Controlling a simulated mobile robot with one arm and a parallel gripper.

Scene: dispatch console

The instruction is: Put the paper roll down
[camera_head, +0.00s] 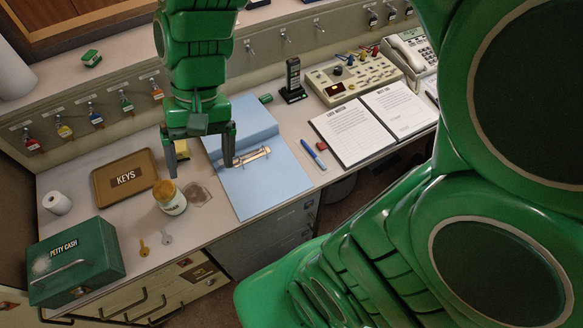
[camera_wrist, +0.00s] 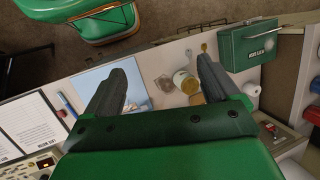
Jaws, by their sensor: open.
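A small white paper roll (camera_head: 57,203) stands on the desk at the left, behind the green petty cash box (camera_head: 75,262). The roll also shows at the right of the wrist view (camera_wrist: 253,90), beside the box. My gripper (camera_head: 199,158) is open, with nothing between its fingers. It hangs above the desk, to the right of the roll and well apart from it. In the wrist view its two dark fingers (camera_wrist: 165,72) are spread wide. One finger partly covers the jar there.
A brown KEYS tray (camera_head: 124,179), a jar (camera_head: 170,197) with a tan lid and two small keys lie between roll and gripper. A blue ring binder (camera_head: 249,187) lies under my gripper. Open pages (camera_head: 355,132) and a console (camera_head: 354,77) stand to the right.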

